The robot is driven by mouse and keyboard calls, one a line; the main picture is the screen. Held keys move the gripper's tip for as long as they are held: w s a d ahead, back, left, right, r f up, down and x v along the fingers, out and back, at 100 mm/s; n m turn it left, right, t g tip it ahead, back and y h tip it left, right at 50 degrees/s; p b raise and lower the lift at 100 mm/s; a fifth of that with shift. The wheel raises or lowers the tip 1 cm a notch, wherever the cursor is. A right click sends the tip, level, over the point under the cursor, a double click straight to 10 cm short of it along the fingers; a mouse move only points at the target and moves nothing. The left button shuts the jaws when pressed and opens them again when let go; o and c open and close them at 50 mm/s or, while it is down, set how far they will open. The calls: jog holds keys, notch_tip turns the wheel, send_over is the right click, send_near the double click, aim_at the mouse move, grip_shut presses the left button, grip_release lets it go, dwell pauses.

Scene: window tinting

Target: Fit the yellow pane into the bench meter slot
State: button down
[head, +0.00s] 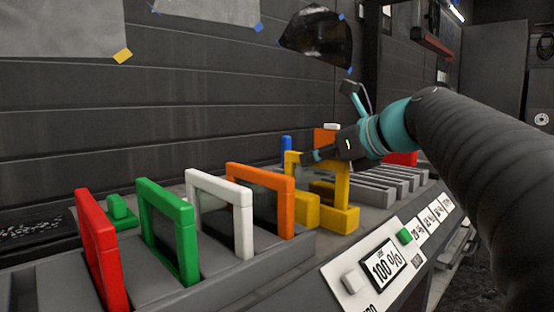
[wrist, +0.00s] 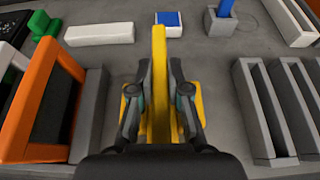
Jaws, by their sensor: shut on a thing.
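My gripper (wrist: 160,100) is shut on the yellow pane (wrist: 159,70), with one finger on each side of its upright frame. In the head view the yellow pane (head: 292,168) stands upright, partly covered by my gripper (head: 318,155). The meter slot's yellow blocks (head: 340,218) are directly below it; they also show on both sides of the pane in the wrist view (wrist: 129,108). The pane is lined up between these blocks. I cannot tell how deep its lower edge sits. The meter display (head: 388,265) on the bench front reads 100 %.
Red (head: 101,250), green (head: 168,232), white (head: 219,210) and orange (head: 261,198) panes stand in a rack left of the meter. An empty grey slotted rack (wrist: 265,110) is at right. A white bar (wrist: 98,35) and blue-topped block (wrist: 168,20) lie behind.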

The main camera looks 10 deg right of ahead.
jog(key=shift+f, duration=0.15)
jog(key=c, duration=1.1)
grip_release()
jog(key=shift+c, duration=0.2)
jog(key=shift+r, duration=0.25)
jog(key=v, duration=1.2)
jog(key=shift+p, duration=0.4)
